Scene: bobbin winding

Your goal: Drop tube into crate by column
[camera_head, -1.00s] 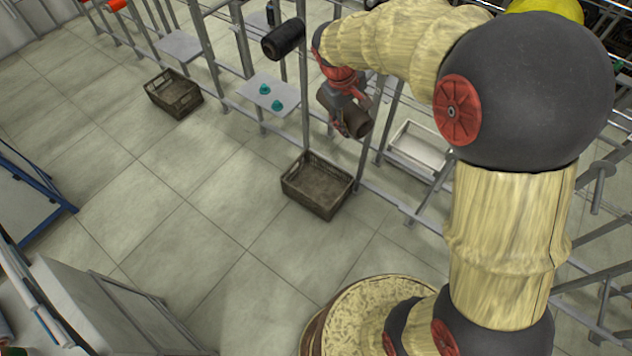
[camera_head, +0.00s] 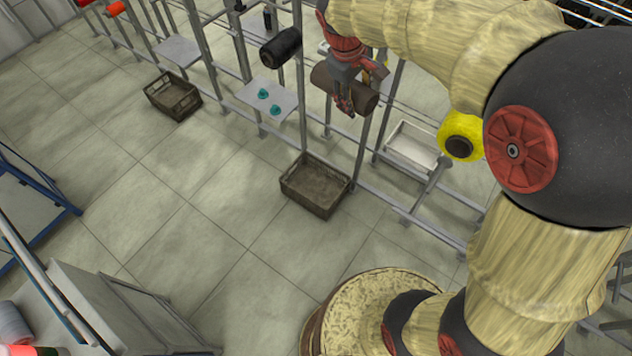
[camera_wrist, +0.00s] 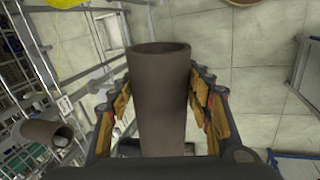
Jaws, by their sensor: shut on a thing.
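The brown tube (camera_head: 328,80) is held in my gripper (camera_head: 346,104), whose fingers are shut around its middle. In the wrist view the tube (camera_wrist: 161,100) stands between both fingers, its open end towards the top of the picture. In the head view my gripper and the tube are in front of the machine frame, above and slightly beyond a brown crate (camera_head: 316,208). This crate is on the floor beside an upright column (camera_head: 298,125), and it looks empty. The wrist view does not clearly show the crate.
Another brown crate (camera_head: 163,92) stands on the floor further left. A white tray (camera_head: 411,160) is right of my gripper. A small shelf (camera_head: 284,105) holds two teal pieces. A black spool (camera_head: 281,47) sticks out near the column. The floor left of the near crate is clear.

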